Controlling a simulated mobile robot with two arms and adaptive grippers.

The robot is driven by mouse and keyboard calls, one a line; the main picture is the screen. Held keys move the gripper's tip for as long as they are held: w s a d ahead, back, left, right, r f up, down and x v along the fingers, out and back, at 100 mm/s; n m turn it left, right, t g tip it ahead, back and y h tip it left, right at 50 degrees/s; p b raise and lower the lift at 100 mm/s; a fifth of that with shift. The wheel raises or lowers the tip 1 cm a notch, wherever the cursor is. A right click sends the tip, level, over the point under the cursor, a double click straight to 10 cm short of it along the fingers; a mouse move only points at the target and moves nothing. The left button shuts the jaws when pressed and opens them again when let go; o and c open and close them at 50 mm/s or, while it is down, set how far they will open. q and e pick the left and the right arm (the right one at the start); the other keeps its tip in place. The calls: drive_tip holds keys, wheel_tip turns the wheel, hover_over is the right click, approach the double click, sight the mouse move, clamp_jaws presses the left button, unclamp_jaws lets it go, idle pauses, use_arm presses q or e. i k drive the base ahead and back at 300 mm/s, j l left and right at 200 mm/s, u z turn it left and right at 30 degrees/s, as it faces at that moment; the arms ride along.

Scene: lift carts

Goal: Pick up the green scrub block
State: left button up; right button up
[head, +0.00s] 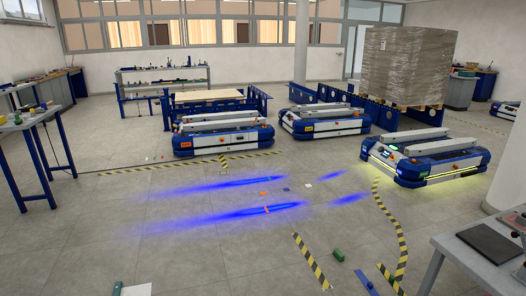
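Small green pieces show in the head view, and I cannot tell which one is the scrub block. One green piece (338,255) lies on the grey floor at the lower right, near striped tape. Another green piece (117,288) is at the bottom left of the floor, beside a white sheet (137,290). A small green item (18,120) sits on the left table (35,118) among other small things. Neither of my grippers is in view.
Low blue lift carts (222,133) stand across the middle, with another cart (425,160) at right. A wrapped pallet load (405,68) is behind. A grey table (465,262) with a dark pad (490,243) fills the lower right corner. Open floor lies in front.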

sight(340, 255)
drive_tip(key=i+j+u, duration=0.1)
drive_tip(key=i+u, duration=0.35)
drive_tip(key=i, duration=0.9)
drive_tip(key=i+l+z, duration=0.1)
drive_tip(key=i+z, duration=0.25)
drive_tip(key=i, duration=0.15)
drive_tip(key=i+z, duration=0.4)
drive_tip(key=i+j+z, duration=0.2)
drive_tip(key=i+z, duration=0.15)
drive_tip(key=i, duration=0.2)
drive_tip(key=i+j+z, duration=0.4)
drive_tip(key=i+l, duration=0.1)
